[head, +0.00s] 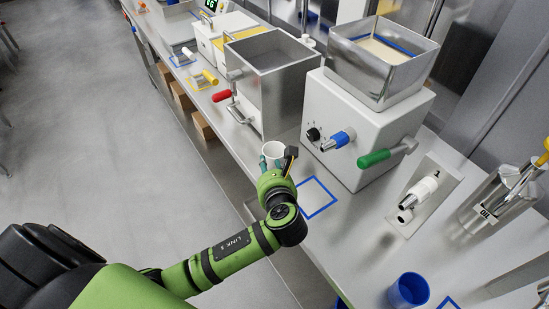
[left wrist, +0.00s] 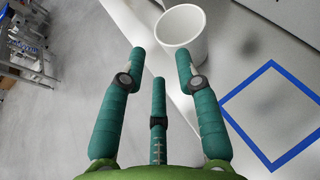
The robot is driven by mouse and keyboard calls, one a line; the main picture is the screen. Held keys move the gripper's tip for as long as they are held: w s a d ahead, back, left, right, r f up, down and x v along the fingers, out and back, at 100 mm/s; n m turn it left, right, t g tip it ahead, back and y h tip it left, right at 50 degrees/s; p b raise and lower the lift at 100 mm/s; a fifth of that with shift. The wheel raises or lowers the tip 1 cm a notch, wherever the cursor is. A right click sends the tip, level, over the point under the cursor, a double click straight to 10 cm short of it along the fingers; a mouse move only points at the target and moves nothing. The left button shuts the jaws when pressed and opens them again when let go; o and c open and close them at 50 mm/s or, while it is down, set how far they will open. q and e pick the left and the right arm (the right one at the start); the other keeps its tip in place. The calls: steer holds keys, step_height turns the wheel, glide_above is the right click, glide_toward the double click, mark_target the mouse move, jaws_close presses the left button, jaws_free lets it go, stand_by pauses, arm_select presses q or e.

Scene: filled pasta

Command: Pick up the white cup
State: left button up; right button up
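The white cup (head: 273,149) stands upright near the front edge of the steel counter, below the red-handled machine. My left gripper (head: 277,163) is at the cup on its near side, and its wrist hides part of the cup's lower body. In the left wrist view the cup (left wrist: 188,27) shows its open, empty-looking mouth just beyond the fingertips, right of centre. The teal fingers of my left gripper (left wrist: 160,53) are spread apart. The right fingertip overlaps the cup's lower wall; I cannot tell whether it touches. My right gripper is not in view.
A blue square outline (head: 331,206) marks the counter beside the gripper. A white machine (head: 362,125) with blue and green handles stands behind it. A blue cup (head: 408,290) stands at the lower right. The counter edge drops to open floor on the left.

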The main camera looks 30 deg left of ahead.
mark_target(264, 150)
arm_select(q)
steer(key=p+x, duration=0.1)
steer(key=x, duration=0.5)
steer(key=shift+w+a+p, duration=0.2)
steer(key=shift+p, duration=0.2)
steer(key=shift+f, duration=0.1)
jaws_close()
